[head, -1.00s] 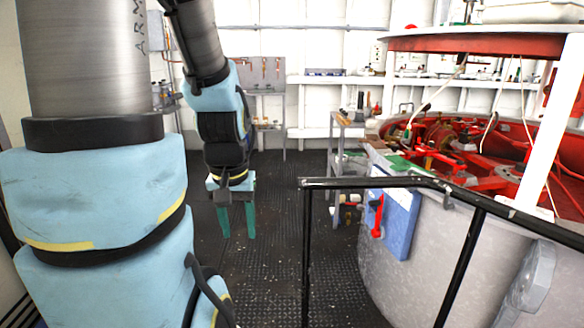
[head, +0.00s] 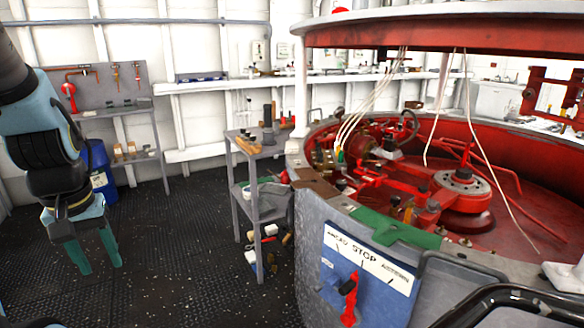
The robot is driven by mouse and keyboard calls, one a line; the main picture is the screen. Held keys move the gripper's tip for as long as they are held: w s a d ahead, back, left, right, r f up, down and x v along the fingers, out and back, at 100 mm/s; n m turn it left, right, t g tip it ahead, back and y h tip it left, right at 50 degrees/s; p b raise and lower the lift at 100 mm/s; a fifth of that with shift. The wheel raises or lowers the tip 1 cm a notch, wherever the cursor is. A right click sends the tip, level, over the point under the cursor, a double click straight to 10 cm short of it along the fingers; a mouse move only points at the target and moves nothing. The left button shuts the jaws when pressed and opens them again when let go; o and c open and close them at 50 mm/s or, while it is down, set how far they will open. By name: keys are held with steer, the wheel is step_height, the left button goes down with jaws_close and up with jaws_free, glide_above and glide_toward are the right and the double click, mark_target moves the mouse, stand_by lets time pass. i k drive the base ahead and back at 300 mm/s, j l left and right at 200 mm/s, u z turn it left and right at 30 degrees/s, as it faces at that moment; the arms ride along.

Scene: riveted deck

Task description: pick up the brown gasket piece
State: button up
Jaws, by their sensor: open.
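A flat brown piece (head: 318,188), which looks like the brown gasket piece, lies on the grey rim of the large round machine, near the rim's left side. It is small in the head view and its exact outline is hard to tell. My gripper (head: 100,267) is at the left of the picture, pointing down, with its two teal fingers apart and nothing between them. It is well to the left of the brown piece, over the dark floor, and does not touch anything.
A green flat piece (head: 392,229) lies on the same rim (head: 318,222), nearer me. A blue STOP panel with a red lever (head: 349,300) is on the machine's side. A grey shelf cart (head: 257,195) stands left of the machine. The deck floor (head: 180,240) between cart and gripper is clear.

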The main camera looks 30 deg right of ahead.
mark_target(325, 191)
steer(key=i+z, duration=0.1)
steer(key=i, duration=0.55)
steer(key=i+j+z, duration=0.1)
steer(key=i, duration=0.55)
steer(key=i+z, duration=0.75)
steer(key=z, duration=0.25)
steer(key=i+j+z, duration=0.45)
steer(key=k+l, duration=0.1)
